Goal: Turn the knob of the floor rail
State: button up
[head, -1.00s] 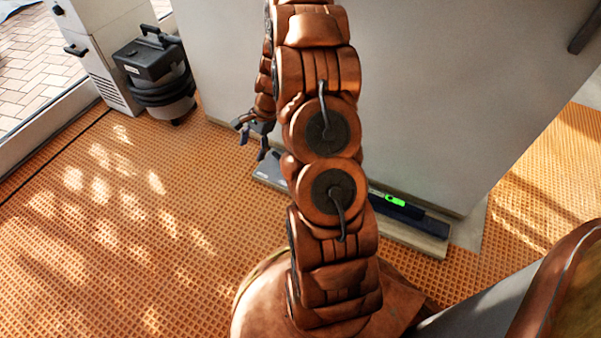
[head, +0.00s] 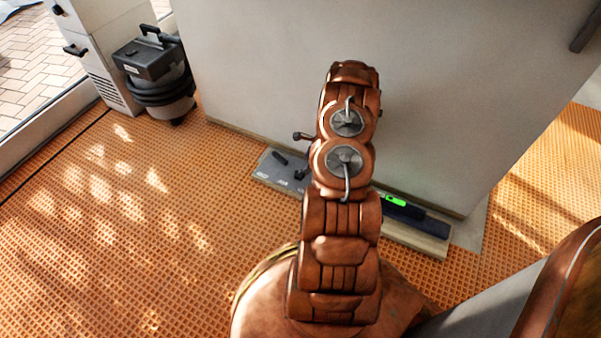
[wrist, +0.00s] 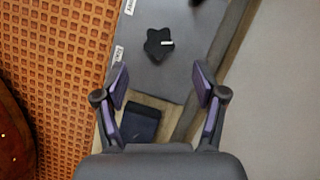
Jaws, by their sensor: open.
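The knob (wrist: 158,43) is black and star-shaped with a small white mark, and sits on the grey plate of the floor rail (wrist: 175,78) in the wrist view. In the head view the rail's grey plate (head: 268,171) shows at the foot of the wall, left of my arm. My gripper (wrist: 161,76) is open and empty. Its purple-padded fingers are spread, with the knob ahead of the fingertips, roughly centred between them and not touched. In the head view my arm hides most of the gripper and part of the rail.
A dark block (wrist: 142,122) lies on the wooden board between my fingers in the wrist view. A level with a green window (head: 395,201) lies right of my arm. A grey wall (head: 430,90) rises behind. A vacuum (head: 155,75) stands far left. The tiled floor (head: 130,230) at left is clear.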

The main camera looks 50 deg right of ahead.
aim_at(299, 173)
jog(key=b+x, duration=0.2)
jog(key=x, duration=0.5)
jog(key=shift+w+a+f+b, duration=0.1)
jog(key=shift+f+b, duration=0.15)
jog(key=shift+b, duration=0.05)
jog(key=c, duration=1.1)
jog(key=shift+w+r, duration=0.1)
jog(key=shift+r, duration=0.05)
jog(key=shift+c, duration=0.2)
